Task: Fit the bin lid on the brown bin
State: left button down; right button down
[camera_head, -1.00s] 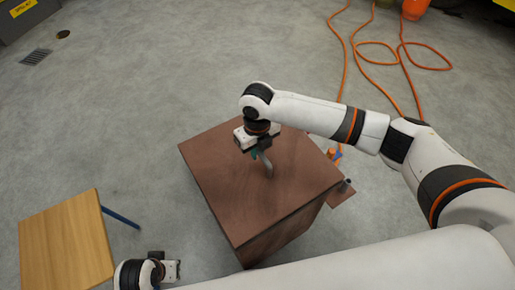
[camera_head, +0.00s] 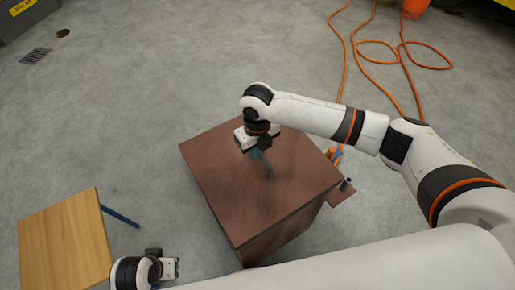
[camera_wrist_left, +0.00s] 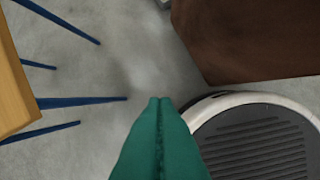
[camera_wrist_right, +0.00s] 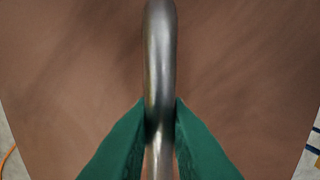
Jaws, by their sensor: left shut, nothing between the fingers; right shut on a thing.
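The brown square bin lid (camera_head: 225,185) lies level over the brown bin (camera_head: 279,238), whose side shows below the lid's near right edge. I cannot tell whether the lid is fully seated. My right gripper (camera_head: 263,160) is above the lid's middle, pointing down. In the right wrist view its green fingers (camera_wrist_right: 160,120) are shut on the lid's curved metal handle (camera_wrist_right: 160,55). My left gripper (camera_head: 172,268) is low at the bottom left, off the bin; its fingers (camera_wrist_left: 160,101) are shut and empty.
A wooden-topped stool (camera_head: 65,240) with blue legs stands at the lower left. A small brown surface (camera_head: 342,195) with small objects is right of the bin. An orange hose (camera_head: 400,50) lies on the floor behind. Open grey floor (camera_head: 130,100) lies to the left.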

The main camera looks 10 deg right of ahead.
pick_arm(q)
jog(key=shift+r, duration=0.1)
pick_arm(e)
jog(key=shift+r, duration=0.1)
pick_arm(q)
jog(key=shift+r, duration=0.3)
pick_arm(e)
jog(key=shift+f, duration=0.2)
pick_arm(q)
jog(key=shift+s, duration=0.1)
pick_arm(e)
jog(key=shift+f, duration=0.1)
jog(key=c, duration=1.4)
grip_release()
jog(key=shift+o, duration=0.4)
jog(key=shift+s+f, duration=0.1)
jog(key=shift+f, duration=0.1)
jog(key=shift+r, duration=0.5)
pick_arm(q)
notch_tip(320, 180, down, 9)
jog(key=s+p, duration=0.1)
jog(key=p, duration=0.1)
jog(key=shift+s, duration=0.25)
pick_arm(e)
notch_tip(320, 180, up, 11)
jog(key=shift+r, duration=0.2)
